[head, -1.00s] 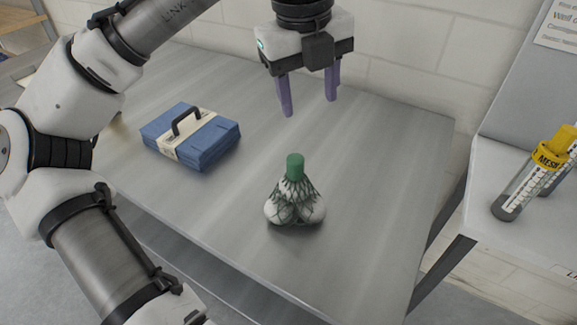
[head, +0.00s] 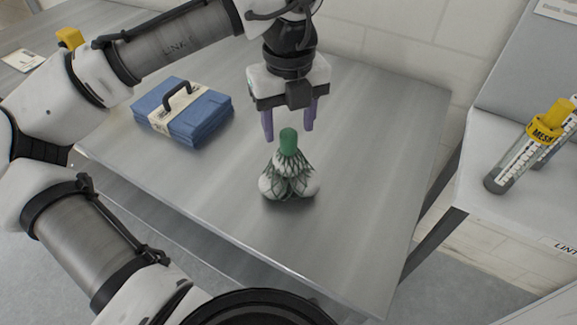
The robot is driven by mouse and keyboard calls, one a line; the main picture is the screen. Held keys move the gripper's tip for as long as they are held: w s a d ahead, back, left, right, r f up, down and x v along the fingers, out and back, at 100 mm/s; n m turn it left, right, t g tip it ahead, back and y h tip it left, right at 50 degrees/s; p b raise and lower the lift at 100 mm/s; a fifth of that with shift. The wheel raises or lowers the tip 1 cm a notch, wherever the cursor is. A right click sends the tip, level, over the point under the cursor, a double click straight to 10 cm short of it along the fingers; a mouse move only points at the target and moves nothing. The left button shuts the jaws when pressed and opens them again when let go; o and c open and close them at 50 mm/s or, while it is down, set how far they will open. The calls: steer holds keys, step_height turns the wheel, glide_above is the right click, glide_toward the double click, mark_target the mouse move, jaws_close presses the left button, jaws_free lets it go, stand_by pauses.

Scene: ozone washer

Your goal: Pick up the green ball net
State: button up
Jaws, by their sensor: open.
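The green ball net (head: 289,178) stands upright on the grey metal table (head: 370,190). It is a dark green mesh around several white balls, with a solid green cylindrical top. My gripper (head: 289,133) points down just above and behind the net's green top. Its two purple fingers are apart and hold nothing. The green top shows in front of and between the fingertips. I cannot tell whether the fingers touch it.
A blue folded bundle (head: 205,120) with a pale band and dark handle lies to the left on the table. The table right of the net is clear.

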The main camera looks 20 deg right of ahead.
mark_target(289, 131)
steer(key=shift+f, duration=1.7)
jaws_close()
